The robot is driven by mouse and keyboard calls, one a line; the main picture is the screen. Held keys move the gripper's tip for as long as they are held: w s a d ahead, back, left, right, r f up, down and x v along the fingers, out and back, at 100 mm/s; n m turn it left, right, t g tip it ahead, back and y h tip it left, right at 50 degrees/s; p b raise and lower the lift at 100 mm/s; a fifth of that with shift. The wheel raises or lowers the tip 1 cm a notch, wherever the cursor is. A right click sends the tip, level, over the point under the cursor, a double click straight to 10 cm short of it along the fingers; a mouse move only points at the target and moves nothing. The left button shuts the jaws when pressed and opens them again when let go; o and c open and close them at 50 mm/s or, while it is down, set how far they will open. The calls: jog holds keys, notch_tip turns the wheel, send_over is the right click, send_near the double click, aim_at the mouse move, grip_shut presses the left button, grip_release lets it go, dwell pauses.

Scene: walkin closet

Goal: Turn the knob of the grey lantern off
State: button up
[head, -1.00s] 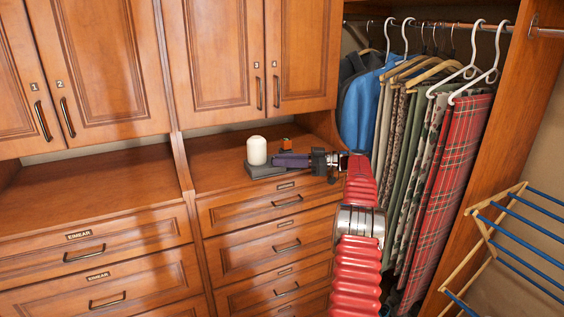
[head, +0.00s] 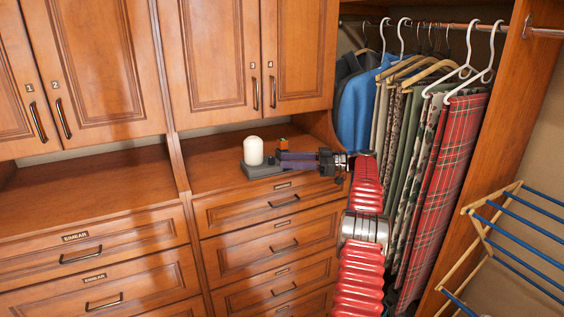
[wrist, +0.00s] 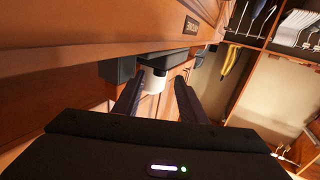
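The grey lantern has a white dome (head: 254,150) on a flat grey base (head: 258,170) and stands on the counter. My gripper (head: 281,160) is just to the right of it, with its purple fingers pointing left at the lantern. In the wrist view my gripper (wrist: 160,79) is open, with a gap between the fingers and nothing held. The white dome (wrist: 156,83) and grey base (wrist: 166,58) show beyond the fingertips, near the left finger. I cannot make out the knob or its position.
A small dark block with an orange top (head: 284,143) stands on the counter behind my fingers. Cabinets hang above, and drawers (head: 270,205) are below. Hanging clothes (head: 440,190) and a drying rack (head: 510,225) are to the right. The left counter (head: 95,195) is bare.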

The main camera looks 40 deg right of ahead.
jog(key=shift+v, duration=1.9)
